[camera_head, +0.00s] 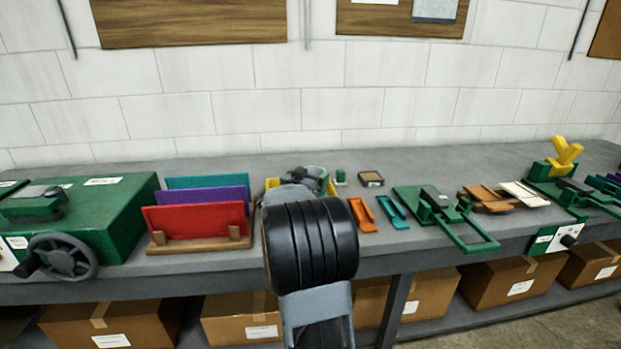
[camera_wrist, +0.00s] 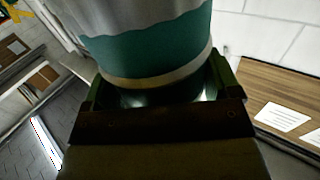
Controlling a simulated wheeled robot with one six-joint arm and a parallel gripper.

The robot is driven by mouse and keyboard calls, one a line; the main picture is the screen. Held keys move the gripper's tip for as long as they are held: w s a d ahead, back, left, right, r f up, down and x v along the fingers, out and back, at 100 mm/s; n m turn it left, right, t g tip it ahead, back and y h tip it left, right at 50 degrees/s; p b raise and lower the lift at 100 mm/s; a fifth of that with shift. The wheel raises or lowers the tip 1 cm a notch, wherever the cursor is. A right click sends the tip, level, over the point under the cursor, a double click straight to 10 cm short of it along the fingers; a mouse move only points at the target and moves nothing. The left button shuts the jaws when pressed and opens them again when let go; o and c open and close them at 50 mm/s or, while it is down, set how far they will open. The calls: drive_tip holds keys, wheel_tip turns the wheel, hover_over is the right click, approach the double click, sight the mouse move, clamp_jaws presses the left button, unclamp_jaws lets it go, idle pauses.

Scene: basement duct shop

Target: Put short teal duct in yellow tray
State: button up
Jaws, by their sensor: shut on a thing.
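The short teal duct (camera_wrist: 155,52) fills the upper middle of the wrist view as a round teal piece with a pale grey band above and a beige rim below. My gripper (camera_wrist: 163,92) is shut on it, with a green finger at each side. In the head view my gripper (camera_head: 305,176) is over the back of the bench, mostly hidden behind my arm. The yellow tray (camera_head: 272,183) shows only as edges on both sides of my wrist. Its inside is hidden, and I cannot tell the gap between duct and tray.
A wooden rack (camera_head: 200,243) with red, purple and teal sheets stands left of the tray. Orange (camera_head: 362,214) and teal (camera_head: 392,211) channel pieces lie to the right, near a green clamp tool (camera_head: 440,208). A green machine (camera_head: 100,215) stands far left. A wall is behind.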

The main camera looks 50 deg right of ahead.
drive_tip(key=shift+f, duration=0.1)
drive_tip(key=o, duration=1.1)
drive_tip(key=shift+o, duration=0.2)
drive_tip(key=shift+a, duration=0.3)
drive_tip(key=v, duration=0.7)
